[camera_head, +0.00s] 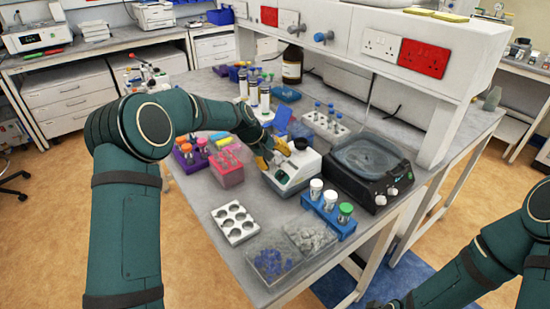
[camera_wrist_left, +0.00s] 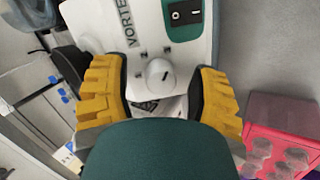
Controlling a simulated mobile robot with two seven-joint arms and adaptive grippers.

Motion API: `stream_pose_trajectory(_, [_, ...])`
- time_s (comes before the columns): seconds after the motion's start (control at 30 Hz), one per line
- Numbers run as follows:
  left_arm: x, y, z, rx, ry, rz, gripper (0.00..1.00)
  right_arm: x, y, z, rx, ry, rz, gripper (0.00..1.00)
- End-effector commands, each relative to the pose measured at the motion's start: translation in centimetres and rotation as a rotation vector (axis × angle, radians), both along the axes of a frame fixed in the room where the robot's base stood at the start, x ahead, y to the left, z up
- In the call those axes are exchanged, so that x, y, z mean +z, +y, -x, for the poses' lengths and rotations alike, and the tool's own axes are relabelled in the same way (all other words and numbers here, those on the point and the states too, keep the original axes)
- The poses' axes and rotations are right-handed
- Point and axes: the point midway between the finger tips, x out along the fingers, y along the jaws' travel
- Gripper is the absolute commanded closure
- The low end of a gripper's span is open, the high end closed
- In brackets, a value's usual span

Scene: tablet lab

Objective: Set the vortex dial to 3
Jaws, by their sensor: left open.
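The white and green vortex mixer (camera_head: 292,172) stands on the bench in the head view, with a dark cup on top. A gap shows between each finger and the dial. The rocker switch (camera_wrist_left: 185,14) is above the dial in the wrist view. My right gripper is out of view.
A black device (camera_head: 370,165) stands right of the mixer. A blue rack with capped tubes (camera_head: 329,209) is in front, and a pink rack (camera_head: 227,169) is to the left. A white rack (camera_head: 235,223) and clear trays (camera_head: 272,262) lie near the front edge.

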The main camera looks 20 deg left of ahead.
Motion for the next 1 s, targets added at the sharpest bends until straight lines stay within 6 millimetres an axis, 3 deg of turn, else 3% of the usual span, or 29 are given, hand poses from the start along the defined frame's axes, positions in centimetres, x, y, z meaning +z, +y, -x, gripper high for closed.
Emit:
stream_pose_trajectory(0.23, [1.4, 0.8, 0.5, 0.003, -0.003, -0.001, 0.41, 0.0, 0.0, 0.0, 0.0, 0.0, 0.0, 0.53])
stream_pose_trajectory(0.7, [8.7, 4.3, 3.5, 0.001, -0.001, -0.001, 0.41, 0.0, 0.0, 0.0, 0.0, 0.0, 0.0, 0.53])
stream_pose_trajectory(1.0, [10.1, 5.0, 4.1, -0.001, 0.001, 0.0, 0.41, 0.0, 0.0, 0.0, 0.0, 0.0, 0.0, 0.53])
